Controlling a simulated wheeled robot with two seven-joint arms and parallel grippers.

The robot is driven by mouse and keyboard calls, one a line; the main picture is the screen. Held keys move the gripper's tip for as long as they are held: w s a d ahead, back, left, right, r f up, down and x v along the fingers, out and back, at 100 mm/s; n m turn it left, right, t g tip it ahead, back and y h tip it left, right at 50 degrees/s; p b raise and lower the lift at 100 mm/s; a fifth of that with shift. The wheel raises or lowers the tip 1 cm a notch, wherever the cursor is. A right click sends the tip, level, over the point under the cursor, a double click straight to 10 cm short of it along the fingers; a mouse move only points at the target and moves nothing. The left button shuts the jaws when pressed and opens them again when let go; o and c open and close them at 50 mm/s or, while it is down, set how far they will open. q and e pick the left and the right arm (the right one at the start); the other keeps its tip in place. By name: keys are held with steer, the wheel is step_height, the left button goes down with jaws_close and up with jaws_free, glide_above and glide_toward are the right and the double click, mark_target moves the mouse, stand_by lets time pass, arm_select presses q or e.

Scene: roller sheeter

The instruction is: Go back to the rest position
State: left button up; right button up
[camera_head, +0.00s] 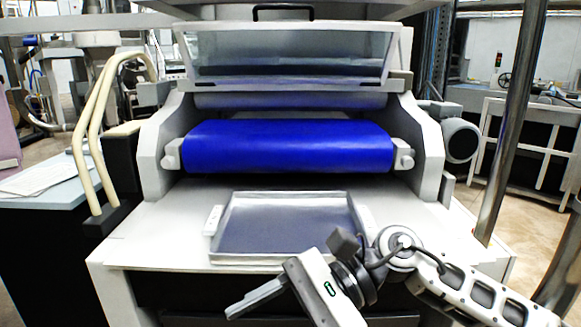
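My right gripper (232,310) comes in from the lower right on its white and grey arm. It is in front of the sheeter, near the lower front edge of its table. Its grey fingers point left and lie together, with nothing seen between them. My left gripper is not in view. The roller sheeter (150,160) stands ahead with a bright blue roller (288,147) across it. A shallow grey tray (285,257) lies on the white table below the roller. It looks empty, and my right arm covers its lower right corner.
A clear guard (285,50) with a black handle is above the roller. Metal posts (510,120) stand at the right. A side table (45,185) with papers and cream curved bars (85,130) are at the left. The space in front of the table's left part is clear.

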steer(key=w+d+f+n+t+h, duration=0.1)
steer(key=w+d+f+n+t, duration=0.3)
steer(key=n+t, duration=0.9)
steer(key=w+d+f+n+t, duration=0.35)
steer(key=n+t, duration=0.65)
steer(key=n, duration=0.5)
steer(key=s+d+f+m+g+h, duration=0.3)
steer(key=f+m, duration=0.5)
steer(key=f, duration=0.3)
steer(key=s+d+f+m+g+h, duration=0.3)
steer(key=s+d+f+m+h, duration=0.3)
steer(key=s+f+m, duration=0.3)
step_height(320, 180, down, 2)
steer(key=shift+s+d+f+g, duration=0.1)
steer(key=shift+s+d+g, duration=0.2)
steer(key=shift+s+d, duration=0.3)
